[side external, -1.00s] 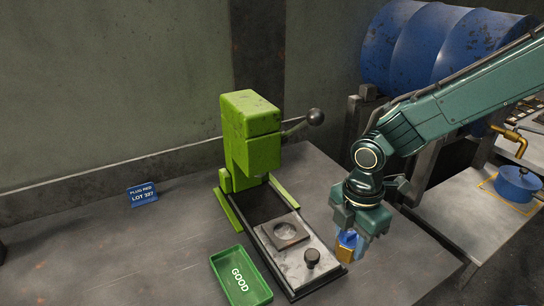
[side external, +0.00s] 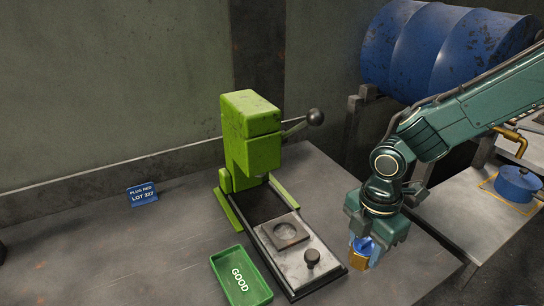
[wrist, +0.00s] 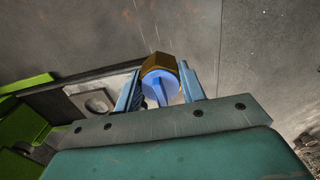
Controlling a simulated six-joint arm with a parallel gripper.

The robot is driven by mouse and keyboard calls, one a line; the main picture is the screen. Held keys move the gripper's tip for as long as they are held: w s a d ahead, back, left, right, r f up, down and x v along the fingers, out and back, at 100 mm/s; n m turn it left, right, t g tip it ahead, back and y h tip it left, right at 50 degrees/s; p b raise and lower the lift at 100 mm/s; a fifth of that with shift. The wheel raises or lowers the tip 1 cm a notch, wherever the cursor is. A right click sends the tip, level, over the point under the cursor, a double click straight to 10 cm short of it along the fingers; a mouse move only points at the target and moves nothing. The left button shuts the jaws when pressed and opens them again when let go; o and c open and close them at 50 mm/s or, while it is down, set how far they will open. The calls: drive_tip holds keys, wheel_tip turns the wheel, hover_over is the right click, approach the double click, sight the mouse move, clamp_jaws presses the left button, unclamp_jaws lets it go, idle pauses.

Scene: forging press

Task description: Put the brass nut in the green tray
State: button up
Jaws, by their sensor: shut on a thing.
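The brass nut (side external: 357,262) is held between the blue fingers of my gripper (side external: 364,246), at the right of the press in the side view. In the wrist view the nut (wrist: 161,62) sits between the two fingertips (wrist: 160,76), with a round blue face on its near side. The green tray (side external: 219,266), marked "GOOD", lies on the table to the left of my gripper, well apart from it. The tray cannot be made out for sure in the wrist view.
A green press (side external: 251,135) with a ball-ended lever (side external: 315,117) stands between the wall and the tray. Its base plate (side external: 325,268), with a dark knob (side external: 312,257), lies between tray and gripper. A blue sign (side external: 143,194) stands at left. The table's left side is clear.

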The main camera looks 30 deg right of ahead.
drive_tip(key=shift+w+a, duration=0.15)
drive_tip(key=shift+w+a+r, duration=0.3)
drive_tip(key=shift+w+a, duration=0.1)
drive_tip(key=shift+w, duration=0.05)
drive_tip(key=w+a+r+n, duration=0.2)
drive_tip(key=w+a+r, duration=0.4)
drive_tip(key=w+a, duration=0.3)
wheel_tip(320, 180, up, 8)
drive_tip(key=n, duration=0.3)
hover_over(240, 276)
drive_tip(key=shift+r, duration=0.1)
wheel_tip(240, 276, down, 16)
drive_tip(key=shift+a+r, duration=0.1)
drive_tip(key=shift+f, duration=2.1)
